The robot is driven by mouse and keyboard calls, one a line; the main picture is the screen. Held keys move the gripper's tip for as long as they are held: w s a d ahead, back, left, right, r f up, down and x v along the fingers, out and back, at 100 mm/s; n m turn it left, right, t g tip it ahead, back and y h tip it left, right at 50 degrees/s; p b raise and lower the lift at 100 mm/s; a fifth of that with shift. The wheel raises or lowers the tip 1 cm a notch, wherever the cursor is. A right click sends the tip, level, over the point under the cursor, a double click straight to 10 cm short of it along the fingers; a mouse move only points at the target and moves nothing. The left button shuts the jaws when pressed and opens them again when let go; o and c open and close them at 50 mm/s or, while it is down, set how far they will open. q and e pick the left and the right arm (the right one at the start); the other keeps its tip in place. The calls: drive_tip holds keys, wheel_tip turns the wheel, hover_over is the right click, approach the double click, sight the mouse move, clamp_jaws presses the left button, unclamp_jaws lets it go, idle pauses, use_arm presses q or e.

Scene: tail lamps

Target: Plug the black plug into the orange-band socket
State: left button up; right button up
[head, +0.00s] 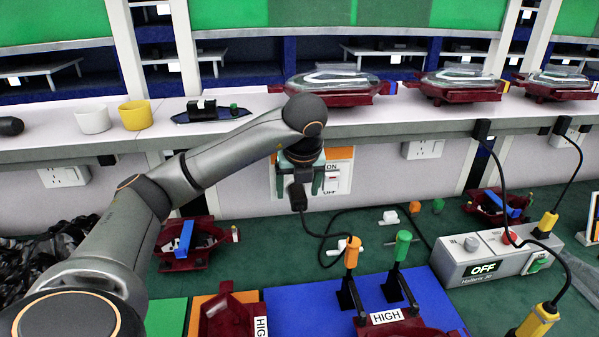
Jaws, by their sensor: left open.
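My left gripper (301,182) reaches in front of the wall below the shelf, fingers pointing down and open. The black plug (297,197) is at its fingertips, with its black cord hanging to the green bench. I cannot tell whether the plug touches the fingers or sits in the socket. Behind the gripper is a white socket panel with an orange band (341,153) along its top and a switch (332,181) marked ON and OFF. The gripper and plug hide the panel's middle, including its holes. My right gripper is not in view.
A white box (487,257) showing OFF stands at right, with yellow connectors (547,224) and black cords nearby. Orange (352,252) and green (402,246) handled tools stand on a blue mat (300,307). Cups and red lamp housings (459,88) line the shelf above.

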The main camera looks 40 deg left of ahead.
use_arm(q)
drive_tip(key=p+v, duration=0.5)
drive_tip(key=v, duration=0.6)
drive_tip(key=shift+r, duration=0.25)
drive_tip(key=shift+s+d, duration=0.1)
drive_tip(key=shift+c, duration=0.2)
idle(0.8)
